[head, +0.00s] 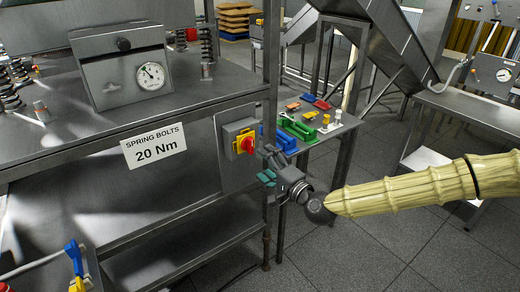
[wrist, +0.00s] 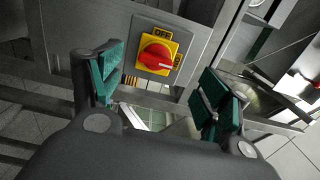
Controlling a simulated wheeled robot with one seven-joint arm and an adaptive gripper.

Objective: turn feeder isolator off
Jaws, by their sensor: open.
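The feeder isolator is a red rotary knob (wrist: 156,54) on a yellow plate. In the wrist view it sits upper centre, between and beyond my open fingers. An OFF label is above it, and a partly hidden label is at its right. The knob's white mark points to the right, away from OFF. In the head view the isolator (head: 245,144) is on a grey panel at the bench's right end. My gripper (head: 264,165) is just right of it, apart from it. In the wrist view my gripper (wrist: 163,88) has teal pads spread wide, with nothing between them.
A bench (head: 60,150) with a "SPRING BOLTS 20 Nm" label (head: 154,146) and a gauge box (head: 122,70) stands left. A side table (head: 335,127) with coloured parts is behind my gripper. A steel post (head: 271,60) rises beside the isolator.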

